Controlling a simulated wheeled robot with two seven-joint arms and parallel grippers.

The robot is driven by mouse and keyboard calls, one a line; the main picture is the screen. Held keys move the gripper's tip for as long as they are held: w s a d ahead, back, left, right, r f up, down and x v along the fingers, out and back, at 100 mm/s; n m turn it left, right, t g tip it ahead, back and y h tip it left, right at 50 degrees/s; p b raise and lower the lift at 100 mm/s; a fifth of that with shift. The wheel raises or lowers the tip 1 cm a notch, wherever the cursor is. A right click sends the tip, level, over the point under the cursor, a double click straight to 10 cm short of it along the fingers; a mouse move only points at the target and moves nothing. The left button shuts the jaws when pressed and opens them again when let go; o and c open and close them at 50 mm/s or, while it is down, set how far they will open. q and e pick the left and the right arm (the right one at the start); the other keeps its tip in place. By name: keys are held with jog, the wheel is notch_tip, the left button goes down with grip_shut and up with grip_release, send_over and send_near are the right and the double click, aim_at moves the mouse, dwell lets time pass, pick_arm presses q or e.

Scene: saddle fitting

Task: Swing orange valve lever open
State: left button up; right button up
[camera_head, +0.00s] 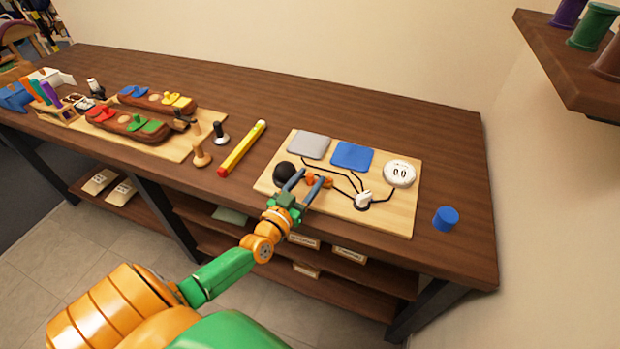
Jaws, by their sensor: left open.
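The orange valve lever (320,181) sits on the light wooden board (400,219) at the right of the bench, beside a round black part (284,171). My left gripper (306,178) is at the lever, its two blue-grey fingers open and reaching over the board's front part. The fingers partly hide the lever, and I cannot tell whether they touch it. My right gripper is not in view.
The board also bears a grey pad (309,145), a blue pad (352,156), a white socket face (399,173) and dark cords. A blue cylinder (446,218) stands to the right. A yellow level (242,148) lies to the left, near another crowded board (178,152).

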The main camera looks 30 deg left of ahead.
pick_arm(q)
jog(key=shift+w+f, duration=0.15)
jog(key=shift+w, duration=0.4)
jog(key=shift+s, duration=0.15)
jog(key=c, duration=0.4)
grip_shut()
jog(key=shift+a+f+m+h+b, duration=0.2)
jog(key=shift+m+h+b, duration=0.3)
jog(key=shift+b, duration=0.65)
jog(key=shift+w+h+b, duration=0.2)
jog(key=shift+h+b, duration=0.15)
jog(key=shift+h, duration=0.15)
jog(key=shift+r, duration=0.35)
jog(key=shift+o, duration=2)
grip_release()
jog(key=shift+w, duration=0.1)
